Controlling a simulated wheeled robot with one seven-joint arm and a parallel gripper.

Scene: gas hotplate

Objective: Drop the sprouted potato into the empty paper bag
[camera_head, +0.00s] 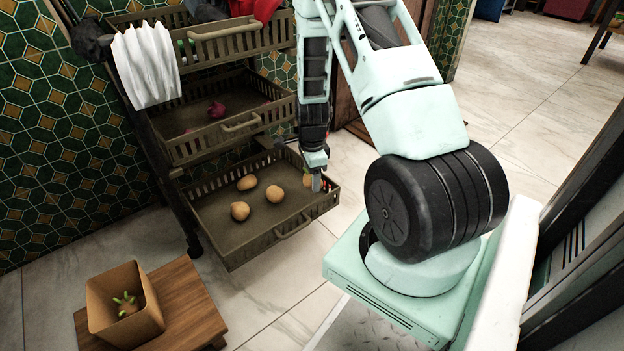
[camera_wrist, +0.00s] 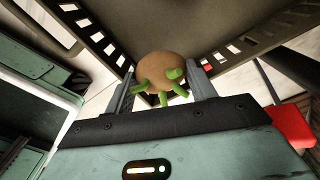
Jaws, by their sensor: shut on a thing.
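My gripper (camera_head: 316,182) is at the right side of the lowest basket, pointing down. In the wrist view its two fingers (camera_wrist: 160,88) are on either side of a round brown potato with green sprouts (camera_wrist: 155,66), shut on it. In the head view this potato (camera_head: 308,179) is partly hidden by the gripper; whether it touches the basket floor I cannot tell. The brown paper bag (camera_head: 99,307) stands open on a small wooden table at the lower left. It holds a potato with green sprouts (camera_head: 128,306), so it is not empty.
The lowest basket (camera_head: 222,250) of the tiered rack holds three loose potatoes (camera_head: 247,182). The middle basket (camera_head: 195,150) above holds a dark red vegetable (camera_head: 216,110). A white cloth (camera_head: 145,65) hangs on the rack. Open floor lies between basket and wooden table (camera_head: 185,300).

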